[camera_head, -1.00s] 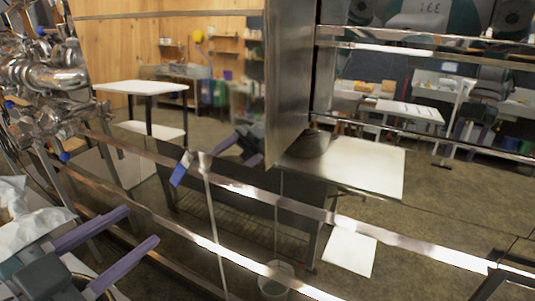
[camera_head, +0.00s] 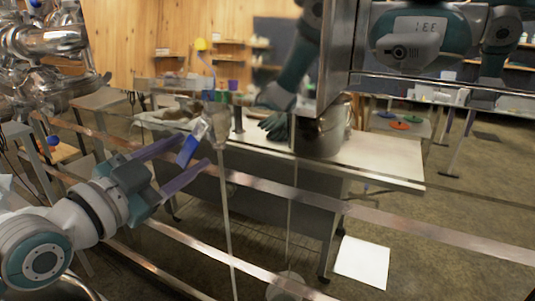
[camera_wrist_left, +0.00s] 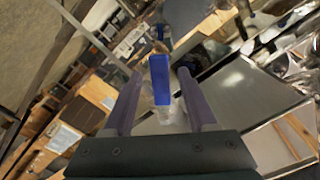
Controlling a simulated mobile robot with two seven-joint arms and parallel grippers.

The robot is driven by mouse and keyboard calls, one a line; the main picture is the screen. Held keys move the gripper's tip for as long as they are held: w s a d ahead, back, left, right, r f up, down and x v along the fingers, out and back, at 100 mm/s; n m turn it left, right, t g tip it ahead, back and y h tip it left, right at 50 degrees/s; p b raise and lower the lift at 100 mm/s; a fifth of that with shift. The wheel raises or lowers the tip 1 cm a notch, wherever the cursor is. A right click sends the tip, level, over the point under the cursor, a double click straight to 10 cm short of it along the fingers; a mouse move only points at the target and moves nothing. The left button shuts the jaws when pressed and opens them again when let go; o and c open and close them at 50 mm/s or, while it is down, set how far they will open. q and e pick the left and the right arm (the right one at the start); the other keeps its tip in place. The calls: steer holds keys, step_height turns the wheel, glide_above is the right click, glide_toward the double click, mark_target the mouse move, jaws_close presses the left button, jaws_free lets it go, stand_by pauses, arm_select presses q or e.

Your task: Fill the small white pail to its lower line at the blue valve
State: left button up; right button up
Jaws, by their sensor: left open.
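The blue valve handle (camera_head: 189,149) stands out near the shiny valve body in the head view. In the left wrist view the blue handle (camera_wrist_left: 159,80) shows between the two purple fingers, with a gap on each side. My left gripper (camera_head: 193,160) is open, its fingertips at the handle. I cannot tell whether either finger touches it. A pale pail (camera_head: 285,287) shows low in the head view, partly cut off by the bottom edge and behind a metal rail. Its lines and its contents cannot be made out. My right gripper is not in view.
Long metal rails (camera_head: 400,222) cross the head view. A pale-topped table (camera_head: 385,160) with a metal pot (camera_head: 320,135) shows beyond them. A white sheet (camera_head: 362,262) lies on the floor. Shiny piping (camera_head: 45,50) fills the upper left.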

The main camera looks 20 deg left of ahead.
arm_select(q)
steer(key=shift+w, duration=0.45)
steer(key=shift+c, duration=0.4)
jaws_close()
stand_by(0.8)
